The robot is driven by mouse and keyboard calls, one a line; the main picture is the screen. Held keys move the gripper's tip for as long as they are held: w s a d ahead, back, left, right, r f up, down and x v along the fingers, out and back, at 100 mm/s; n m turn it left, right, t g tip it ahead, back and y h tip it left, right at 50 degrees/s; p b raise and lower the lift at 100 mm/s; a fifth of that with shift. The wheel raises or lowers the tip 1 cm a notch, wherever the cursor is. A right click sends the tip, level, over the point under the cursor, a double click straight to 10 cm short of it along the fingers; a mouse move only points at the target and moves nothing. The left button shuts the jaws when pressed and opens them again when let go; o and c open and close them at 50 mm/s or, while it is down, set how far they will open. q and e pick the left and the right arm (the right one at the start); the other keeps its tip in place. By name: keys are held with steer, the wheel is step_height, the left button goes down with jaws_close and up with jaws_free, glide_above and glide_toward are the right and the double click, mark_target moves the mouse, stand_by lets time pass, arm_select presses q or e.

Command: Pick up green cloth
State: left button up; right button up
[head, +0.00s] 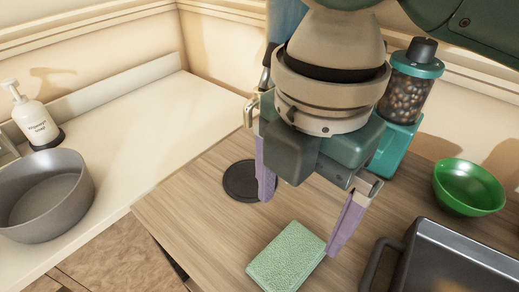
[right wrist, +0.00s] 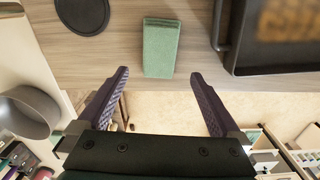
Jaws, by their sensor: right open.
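The green cloth (head: 287,259) is a folded, light green rectangle lying flat on the wooden counter near its front edge. It also shows in the right wrist view (right wrist: 161,48), top centre, beyond the fingertips. My right gripper (head: 305,208) is open and empty, with its purple fingers pointing down above the counter, just behind the cloth in the head view. In the right wrist view my right gripper (right wrist: 160,82) has its fingers spread wide, with the cloth lined up between them but not touched. My left gripper is not in view.
A black round disc (head: 249,181) lies left of the cloth. A dark tray with a handle (head: 455,262) stands close on the right. A green bowl (head: 468,187) and a coffee grinder (head: 405,100) are behind. A grey pot (head: 45,195) and soap bottle (head: 35,118) are far left.

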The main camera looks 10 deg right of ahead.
steer(key=b, duration=0.1)
glide_above(289, 254)
step_height(289, 254, down, 5)
steer(key=shift+w+d+f, duration=0.1)
steer(key=shift+d+f, duration=0.05)
step_height(289, 254, down, 5)
steer(key=shift+b, duration=0.65)
steer(key=c, duration=1.1)
step_height(289, 254, up, 20)
steer(key=p, duration=0.4)
steer(key=shift+p, duration=0.4)
steer(key=o, duration=0.8)
steer(key=c, duration=0.7)
